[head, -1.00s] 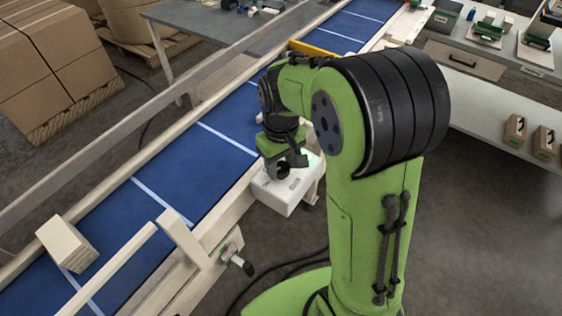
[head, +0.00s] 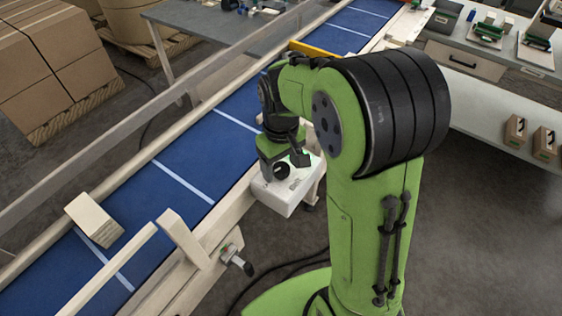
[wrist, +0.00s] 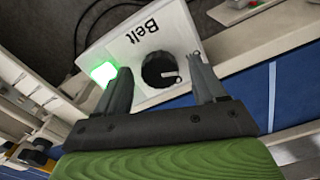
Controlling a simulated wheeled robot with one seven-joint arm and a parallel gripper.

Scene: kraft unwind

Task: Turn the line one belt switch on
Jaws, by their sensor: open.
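The belt switch is a black round knob (wrist: 160,70) on a white box (head: 287,196) beside the conveyor. In the wrist view the box face (wrist: 128,48) reads "Belt", upside down, and a green lamp (wrist: 103,74) beside the knob is lit. The knob also shows in the head view (head: 281,170). My gripper (wrist: 160,85) is open and empty, with one finger on each side of the knob in the wrist view. In the head view my gripper (head: 288,157) is just above the box. I cannot tell whether a finger touches the knob.
Stacked cartons (head: 60,60) stand at upper left. A workbench (head: 480,110) stands at right.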

